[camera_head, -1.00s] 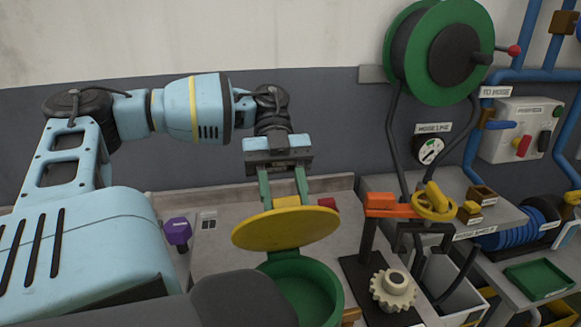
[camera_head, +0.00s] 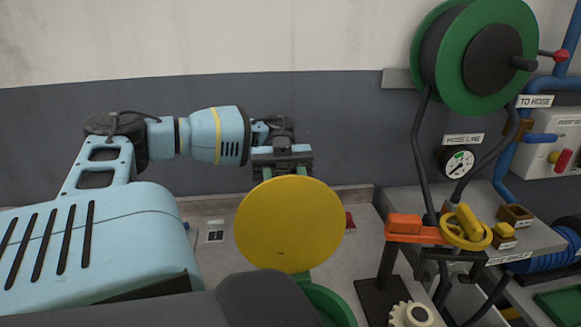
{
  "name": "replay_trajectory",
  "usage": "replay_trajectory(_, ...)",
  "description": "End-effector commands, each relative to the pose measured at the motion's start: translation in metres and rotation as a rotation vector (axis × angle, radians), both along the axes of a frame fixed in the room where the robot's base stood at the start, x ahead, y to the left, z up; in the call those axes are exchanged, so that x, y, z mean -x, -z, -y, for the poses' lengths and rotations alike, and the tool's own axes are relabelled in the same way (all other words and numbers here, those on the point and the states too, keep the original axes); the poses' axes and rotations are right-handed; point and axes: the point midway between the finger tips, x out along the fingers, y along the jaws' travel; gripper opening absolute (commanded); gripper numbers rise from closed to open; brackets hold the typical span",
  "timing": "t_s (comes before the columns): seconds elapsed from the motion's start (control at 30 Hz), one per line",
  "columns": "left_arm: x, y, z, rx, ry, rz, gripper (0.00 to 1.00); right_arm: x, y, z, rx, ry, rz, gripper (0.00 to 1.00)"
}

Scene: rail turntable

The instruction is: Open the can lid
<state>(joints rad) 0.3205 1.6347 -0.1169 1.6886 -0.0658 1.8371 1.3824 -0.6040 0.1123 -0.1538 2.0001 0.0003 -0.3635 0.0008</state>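The green can (camera_head: 328,305) shows only partly at the bottom, cut off by the frame and behind a dark arm link. Its round yellow lid (camera_head: 290,225) is hinged on it and stands tilted steeply up, its broad face toward me. My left gripper (camera_head: 283,168) is just behind the top edge of the lid. The lid hides its fingertips, so I cannot see whether they touch the lid or how far apart they are. My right gripper is not in view.
An orange valve part with a yellow handwheel (camera_head: 466,228) and a pale gear (camera_head: 411,315) stand to the right. A green hose reel (camera_head: 435,60) hangs on the wall above a pressure gauge (camera_head: 458,163). A small red object (camera_head: 349,222) lies on the bench behind the lid.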

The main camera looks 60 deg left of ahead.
Motion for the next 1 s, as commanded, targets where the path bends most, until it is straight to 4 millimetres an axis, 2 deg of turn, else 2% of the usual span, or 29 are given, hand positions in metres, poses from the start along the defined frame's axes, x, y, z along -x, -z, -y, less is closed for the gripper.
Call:
replay_trajectory(0.03,-0.0005,0.0055,-0.0008,-0.008,-0.002,-0.004,0.00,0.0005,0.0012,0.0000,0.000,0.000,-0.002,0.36)
replay_trajectory(0.5,-0.0002,0.0078,-0.0012,-0.008,-0.003,-0.008,0.00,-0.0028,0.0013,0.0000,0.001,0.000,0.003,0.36)
replay_trajectory(0.53,-0.0002,0.0078,-0.0012,-0.007,-0.003,-0.009,0.42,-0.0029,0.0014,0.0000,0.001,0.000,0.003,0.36)
replay_trajectory(0.6,-0.0002,0.0074,-0.0011,-0.007,-0.002,-0.008,0.52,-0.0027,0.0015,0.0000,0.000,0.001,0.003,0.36)
replay_trajectory(0.7,-0.0003,0.0063,-0.0011,-0.005,-0.002,-0.007,0.62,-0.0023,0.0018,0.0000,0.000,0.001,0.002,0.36)
replay_trajectory(1.0,-0.0002,0.0025,-0.0011,-0.005,0.000,-0.003,0.62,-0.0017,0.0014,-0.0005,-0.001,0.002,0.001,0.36)
